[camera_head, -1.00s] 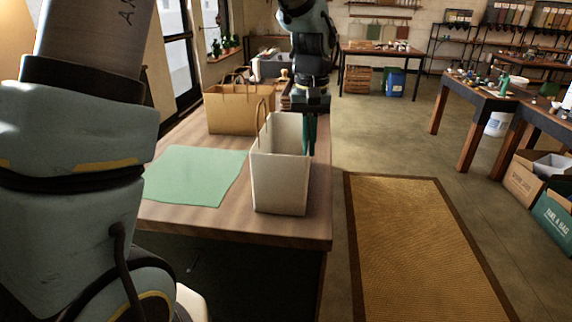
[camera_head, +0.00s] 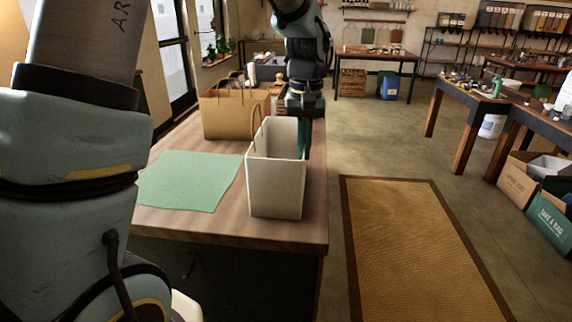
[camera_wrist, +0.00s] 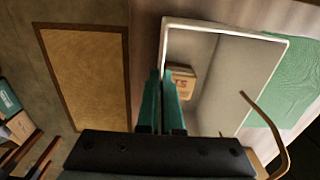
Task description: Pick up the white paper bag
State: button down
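The white paper bag (camera_head: 277,187) stands upright and open-topped on the wooden table near its front right corner. One thin tan handle loop rises at its left side. My gripper (camera_head: 304,150) points down at the bag's right wall. Its two teal fingers (camera_wrist: 163,85) are close together, one on each side of that wall at the rim, and appear shut on it. The fingertips' exact contact is hard to see.
A green sheet (camera_head: 190,181) lies left of the bag on the table (camera_head: 230,226). A brown paper bag (camera_head: 228,115) stands behind. A bordered mat (camera_head: 408,245) lies on the open floor to the right. Boxes (camera_head: 550,215) and another table (camera_head: 460,95) are farther right.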

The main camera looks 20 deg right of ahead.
notch_tip(320, 180, up, 10)
jog(key=shift+b, duration=1.15)
jog(key=shift+a, duration=0.1)
